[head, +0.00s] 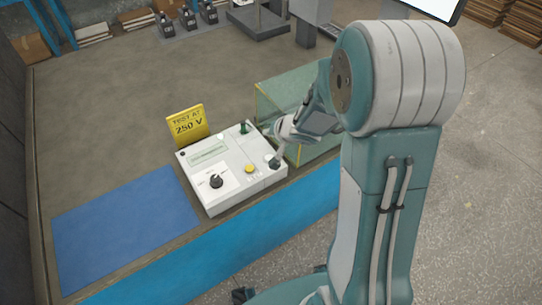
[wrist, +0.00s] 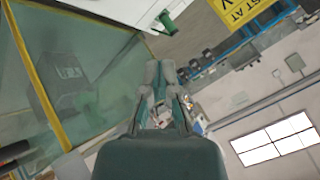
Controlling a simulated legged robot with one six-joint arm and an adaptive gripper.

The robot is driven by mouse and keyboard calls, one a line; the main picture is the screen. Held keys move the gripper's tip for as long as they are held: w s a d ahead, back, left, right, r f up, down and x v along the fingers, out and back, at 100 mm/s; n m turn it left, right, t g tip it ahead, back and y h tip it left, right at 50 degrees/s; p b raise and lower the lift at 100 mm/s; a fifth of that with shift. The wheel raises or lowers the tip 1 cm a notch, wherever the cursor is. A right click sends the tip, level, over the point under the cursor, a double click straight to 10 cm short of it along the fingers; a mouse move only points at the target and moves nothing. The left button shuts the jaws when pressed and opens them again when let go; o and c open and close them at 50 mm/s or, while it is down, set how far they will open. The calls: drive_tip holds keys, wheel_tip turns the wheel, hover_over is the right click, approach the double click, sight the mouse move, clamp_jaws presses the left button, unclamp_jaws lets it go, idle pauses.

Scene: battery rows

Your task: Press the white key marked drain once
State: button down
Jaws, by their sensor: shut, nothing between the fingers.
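The white tester box (head: 232,167) stands on the bench in the head view, with a display (head: 208,154), a black dial (head: 216,181), a yellow button (head: 249,168) and a green part (head: 243,128) on top. My gripper (head: 274,162) is at the right end of this box, pointing down, with its dark tips over or on the panel. I cannot tell if they touch it. The drain key cannot be made out; the lettering is too small and the tips hide part of the panel. In the wrist view my gripper (wrist: 161,70) shows shut and empty.
A clear case with yellow edges (head: 262,105) stands right behind my gripper. A yellow "TEST AT 250 V" sign (head: 188,125) stands behind the box. A blue mat (head: 125,225) lies to the left. Several batteries (head: 187,20) stand at the back; the middle of the bench is free.

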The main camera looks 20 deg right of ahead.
approach(266, 155)
drive_tip(key=shift+w+a+r+x, duration=0.1)
drive_tip(key=shift+r+x, duration=0.05)
drive_tip(key=shift+x, duration=0.75)
drive_tip(key=shift+w+a+r+x, duration=0.1)
drive_tip(key=shift+w+r+x, duration=0.05)
drive_tip(key=shift+x, duration=0.75)
drive_tip(key=shift+w+a+r+x, duration=0.1)
drive_tip(key=shift+a+r+x, duration=0.05)
drive_tip(key=shift+x, duration=0.75)
drive_tip(key=shift+f, duration=0.2)
drive_tip(key=shift+f, duration=0.15)
drive_tip(key=shift+f, duration=0.4)
idle(0.4)
drive_tip(key=shift+r, duration=0.8)
drive_tip(key=shift+r, duration=2.5)
